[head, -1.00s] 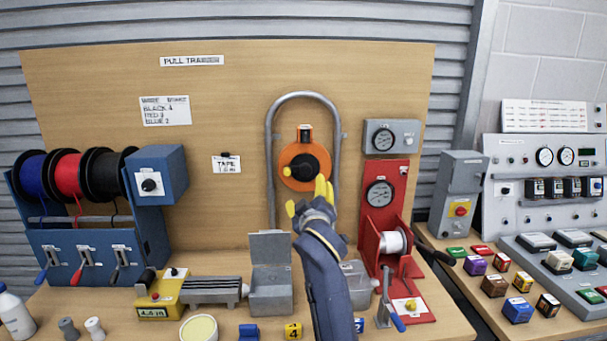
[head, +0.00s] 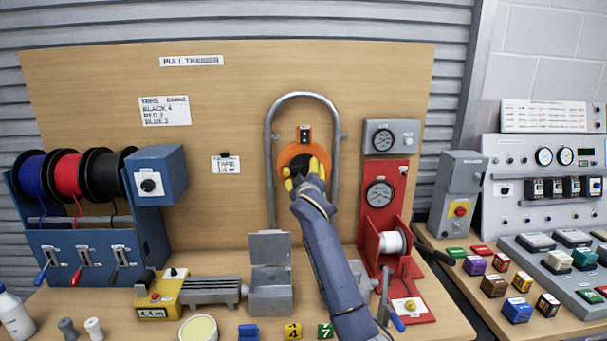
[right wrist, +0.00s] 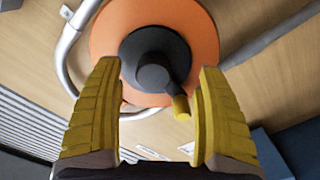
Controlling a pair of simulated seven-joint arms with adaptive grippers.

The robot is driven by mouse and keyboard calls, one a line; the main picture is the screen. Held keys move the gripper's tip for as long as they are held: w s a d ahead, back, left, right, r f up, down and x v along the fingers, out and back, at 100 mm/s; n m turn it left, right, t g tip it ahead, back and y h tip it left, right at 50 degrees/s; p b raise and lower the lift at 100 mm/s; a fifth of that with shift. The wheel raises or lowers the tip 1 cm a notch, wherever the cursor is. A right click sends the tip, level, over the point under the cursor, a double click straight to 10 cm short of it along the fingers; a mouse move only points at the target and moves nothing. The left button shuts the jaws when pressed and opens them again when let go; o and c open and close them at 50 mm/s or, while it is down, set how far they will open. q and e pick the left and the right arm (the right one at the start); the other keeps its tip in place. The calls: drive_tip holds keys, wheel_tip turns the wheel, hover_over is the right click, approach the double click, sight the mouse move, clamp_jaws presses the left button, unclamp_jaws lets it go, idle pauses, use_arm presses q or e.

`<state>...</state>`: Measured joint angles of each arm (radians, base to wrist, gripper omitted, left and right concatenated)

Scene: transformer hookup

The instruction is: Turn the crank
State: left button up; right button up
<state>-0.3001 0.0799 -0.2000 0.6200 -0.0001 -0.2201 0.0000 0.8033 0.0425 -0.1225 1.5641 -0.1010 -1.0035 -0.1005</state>
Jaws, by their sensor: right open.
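The orange reel (head: 291,154) is mounted on the upright board inside a grey metal hoop. The right wrist view shows its orange disc (right wrist: 190,25) with a black hub (right wrist: 152,62). A short crank arm runs from the hub to a yellow-tipped knob (right wrist: 181,107). My right gripper (head: 304,170) is in front of the reel and hides part of it in the head view. Its yellow fingers (right wrist: 158,75) are open on either side of the hub and crank. The knob lies close to the right-hand finger; I cannot tell whether they touch. My left gripper is not in view.
The grey hoop (head: 269,165) surrounds the reel. A red winch unit (head: 380,225) with a blue-handled lever (head: 397,322) stands to the right. A grey open box (head: 270,292) and a yellow device (head: 158,300) are below left. Wire spools (head: 102,175) stand at far left.

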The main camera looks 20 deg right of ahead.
drive_tip(key=shift+x, duration=1.1)
drive_tip(key=shift+c, duration=0.5)
drive_tip(key=c, duration=1.5)
drive_tip(key=shift+f, duration=0.1)
clamp_jaws()
